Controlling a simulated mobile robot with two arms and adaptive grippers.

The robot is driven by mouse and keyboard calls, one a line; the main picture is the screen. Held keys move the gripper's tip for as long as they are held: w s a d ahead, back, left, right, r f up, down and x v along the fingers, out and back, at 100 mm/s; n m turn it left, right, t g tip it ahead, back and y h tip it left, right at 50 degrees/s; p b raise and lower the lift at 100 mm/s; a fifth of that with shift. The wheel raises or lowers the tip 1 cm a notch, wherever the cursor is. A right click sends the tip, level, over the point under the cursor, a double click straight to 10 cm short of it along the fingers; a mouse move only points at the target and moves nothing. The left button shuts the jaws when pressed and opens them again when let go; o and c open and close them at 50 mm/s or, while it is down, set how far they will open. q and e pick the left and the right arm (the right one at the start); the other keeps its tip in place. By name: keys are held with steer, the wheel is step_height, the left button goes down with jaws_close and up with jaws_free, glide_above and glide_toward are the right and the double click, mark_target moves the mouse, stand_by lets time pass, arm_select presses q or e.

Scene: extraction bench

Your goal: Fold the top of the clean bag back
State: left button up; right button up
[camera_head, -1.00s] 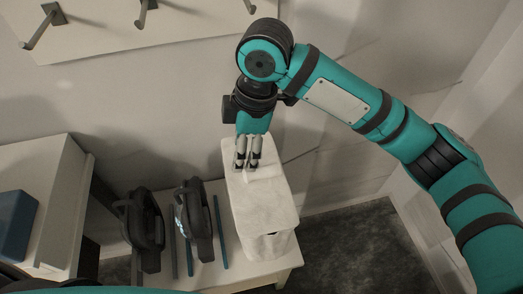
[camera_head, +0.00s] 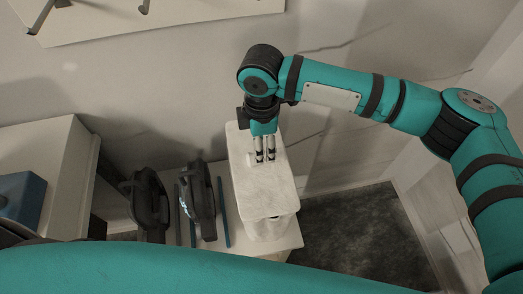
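The clean bag (camera_head: 265,189) is a white, boxy, upright shape on the low white table, with a pale top face and a small raised white bump near its far left edge. My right gripper (camera_head: 264,158) points down over the far part of the bag's top. Its two grey fingers are close together with a narrow gap, and their tips are at or just above the top face. I cannot tell whether they touch it or pinch any material. My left gripper is not in view; a teal part of mine crosses the bottom of the picture.
Two dark clamp-like tools (camera_head: 149,205) (camera_head: 198,199) and thin blue rods (camera_head: 224,212) lie left of the bag on the table (camera_head: 286,243). A white cabinet with a blue box (camera_head: 22,199) stands further left. The wall is close behind; dark floor (camera_head: 350,228) lies right.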

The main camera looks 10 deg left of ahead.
steer(key=shift+f, duration=2.4)
jaws_close()
